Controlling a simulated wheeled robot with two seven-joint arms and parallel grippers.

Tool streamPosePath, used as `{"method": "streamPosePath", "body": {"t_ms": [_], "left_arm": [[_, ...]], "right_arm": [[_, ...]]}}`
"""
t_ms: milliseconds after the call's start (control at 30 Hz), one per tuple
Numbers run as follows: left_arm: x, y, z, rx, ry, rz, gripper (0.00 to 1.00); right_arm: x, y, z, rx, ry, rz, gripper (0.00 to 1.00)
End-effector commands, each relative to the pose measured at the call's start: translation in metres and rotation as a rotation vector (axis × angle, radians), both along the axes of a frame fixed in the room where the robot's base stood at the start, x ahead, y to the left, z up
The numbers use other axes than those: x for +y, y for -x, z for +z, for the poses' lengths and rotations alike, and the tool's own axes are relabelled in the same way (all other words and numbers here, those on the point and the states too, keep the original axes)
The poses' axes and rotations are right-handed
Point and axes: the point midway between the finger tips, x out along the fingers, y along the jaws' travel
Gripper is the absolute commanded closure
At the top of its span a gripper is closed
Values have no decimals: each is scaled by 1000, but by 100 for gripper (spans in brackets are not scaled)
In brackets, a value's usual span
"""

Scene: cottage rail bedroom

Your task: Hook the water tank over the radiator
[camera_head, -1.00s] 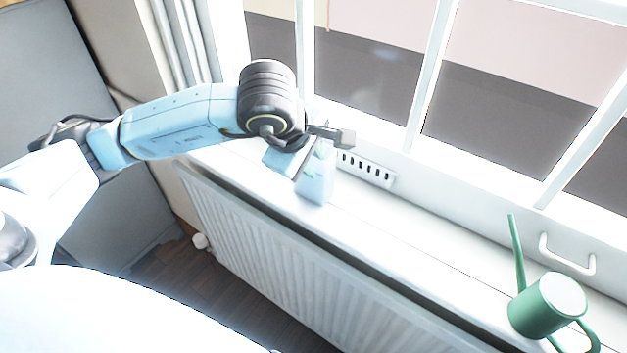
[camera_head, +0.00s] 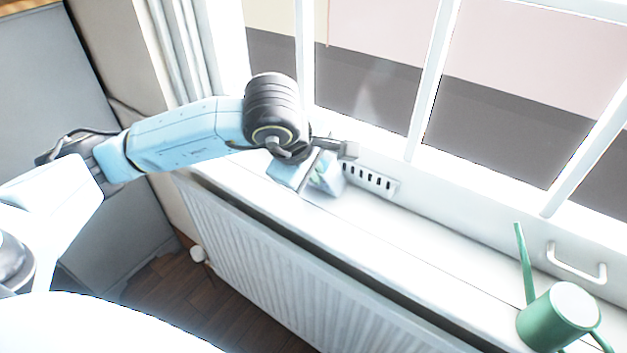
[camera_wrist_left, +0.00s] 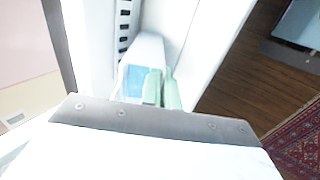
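The water tank (camera_head: 328,177) is a small pale box over the window sill, just left of the dark-slotted vent strip. In the left wrist view the water tank (camera_wrist_left: 150,48) shows a white body and a blue window. My left gripper (camera_head: 318,160) is at the tank, and its pale green fingers (camera_wrist_left: 162,90) are close together against the tank's near end. It appears shut on the tank; the exact contact is hidden. The tank looks tilted. The white ribbed radiator (camera_head: 270,262) stands below the sill, in front of the wall. My right gripper is not in view.
A green watering can (camera_head: 550,322) stands on the sill at the right. A white handle (camera_head: 577,263) and the vent strip (camera_head: 370,178) are on the window frame. The sill between tank and can is clear. A patterned rug (camera_wrist_left: 298,140) lies on the wooden floor.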

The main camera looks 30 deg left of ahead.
Motion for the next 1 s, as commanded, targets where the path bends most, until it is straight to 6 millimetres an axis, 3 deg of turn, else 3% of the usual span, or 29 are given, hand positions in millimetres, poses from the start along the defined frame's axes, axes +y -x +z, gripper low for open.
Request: {"method": "streamPosePath", "body": {"t_ms": [700, 1000], "left_arm": [[0, -1, 30, -4, -1, 1, 100], [0, 0, 31, -2, 0, 0, 100]], "right_arm": [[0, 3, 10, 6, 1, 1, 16], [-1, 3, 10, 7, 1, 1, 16]]}}
